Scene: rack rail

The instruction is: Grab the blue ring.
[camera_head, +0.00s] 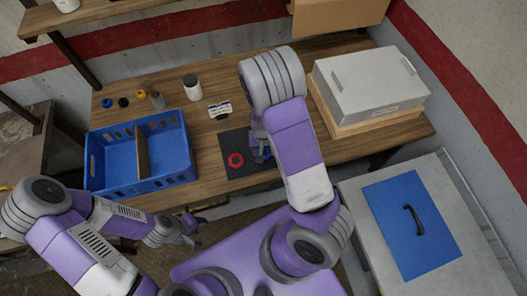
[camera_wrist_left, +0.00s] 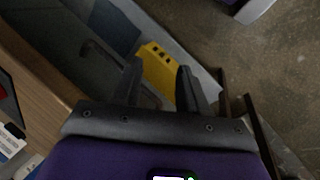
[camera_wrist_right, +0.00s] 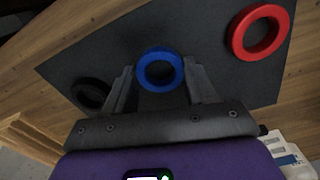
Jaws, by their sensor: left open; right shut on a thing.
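The blue ring (camera_wrist_right: 160,87) lies at the dark mat (camera_wrist_right: 210,40), between the fingertips of my right gripper (camera_wrist_right: 160,85) in the right wrist view. The gripper is shut on it; I cannot tell whether the ring is lifted. In the head view my right gripper (camera_head: 262,154) is over the mat (camera_head: 236,143), and my arm hides most of the ring. A red ring (camera_wrist_right: 236,42) is to the right and a black ring (camera_wrist_right: 80,93) to the left. My left gripper (camera_head: 188,232) is open and empty, off the table's front edge; its fingers show in the left wrist view (camera_wrist_left: 159,85).
A blue crate (camera_head: 140,188) with a wooden divider stands on the table's left. A grey lidded box (camera_head: 372,88) stands at the right. A cabinet with a blue panel (camera_head: 405,250) is at front right.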

